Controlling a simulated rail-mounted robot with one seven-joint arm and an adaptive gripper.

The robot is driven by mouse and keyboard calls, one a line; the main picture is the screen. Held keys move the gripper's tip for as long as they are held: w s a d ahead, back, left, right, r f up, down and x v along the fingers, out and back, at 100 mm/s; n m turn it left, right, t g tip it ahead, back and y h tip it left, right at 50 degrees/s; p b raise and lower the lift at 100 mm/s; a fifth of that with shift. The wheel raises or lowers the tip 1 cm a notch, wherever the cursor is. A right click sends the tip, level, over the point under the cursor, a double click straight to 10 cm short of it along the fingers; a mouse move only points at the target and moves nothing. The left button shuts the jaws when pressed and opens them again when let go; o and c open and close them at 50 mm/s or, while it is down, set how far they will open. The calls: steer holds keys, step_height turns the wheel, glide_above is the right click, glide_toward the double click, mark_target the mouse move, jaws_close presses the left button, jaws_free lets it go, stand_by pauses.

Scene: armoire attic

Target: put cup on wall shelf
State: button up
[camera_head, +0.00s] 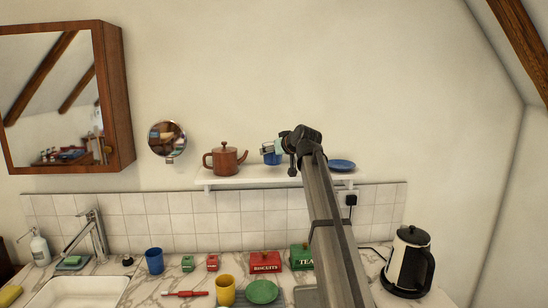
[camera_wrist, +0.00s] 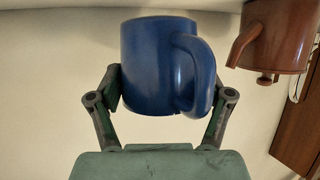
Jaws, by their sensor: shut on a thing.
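My gripper (camera_head: 277,148) is shut on a blue cup (camera_head: 271,158) at the wall shelf (camera_head: 245,181), just right of the brown teapot (camera_head: 225,160). In the wrist view, the fingers hold the blue cup (camera_wrist: 155,65) from both sides, with its handle toward the teapot (camera_wrist: 275,38). That view is upside down, with the cup's base toward the top. The cup is upright and its base is at about shelf height. I cannot tell whether it touches the shelf. My arm hides part of the shelf to the right of the cup.
A blue plate (camera_head: 341,165) lies on the shelf's right end. A round mirror (camera_head: 167,139) and a wooden cabinet (camera_head: 117,95) are to the left. Below, the counter holds another blue cup (camera_head: 154,261), a yellow cup (camera_head: 225,290), a green plate (camera_head: 262,292), tins and a kettle (camera_head: 408,263).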

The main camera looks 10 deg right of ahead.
steer(key=shift+f, duration=1.35)
steer(key=shift+f, duration=0.1)
steer(key=shift+f, duration=0.1)
steer(key=o, duration=1.2)
steer(key=b+v, duration=0.2)
steer(key=v, duration=1)
